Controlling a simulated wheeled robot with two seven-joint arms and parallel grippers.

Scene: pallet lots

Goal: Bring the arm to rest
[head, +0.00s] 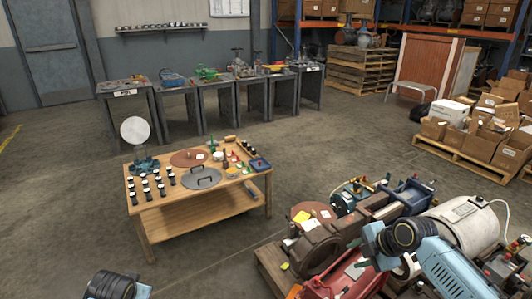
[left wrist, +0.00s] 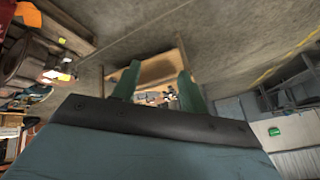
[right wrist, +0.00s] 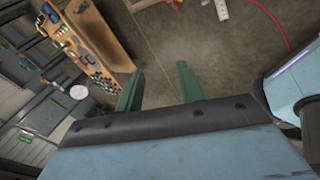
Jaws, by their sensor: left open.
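My right arm (head: 450,268), light blue with a black joint, reaches in from the lower right of the head view, in front of a heap of machine parts. My left arm (head: 110,286) shows only as a small piece at the bottom left edge. In the left wrist view, my left gripper (left wrist: 158,80) has its two green fingers apart with nothing held. In the right wrist view, my right gripper (right wrist: 157,82) also has its green fingers apart, with bare floor between them. I cannot make out the fingertips of either in the head view.
Machine parts (head: 325,240) crowd the lower right. Boxes on a pallet (head: 465,158) stand at the far right. The floor left of the table is clear.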

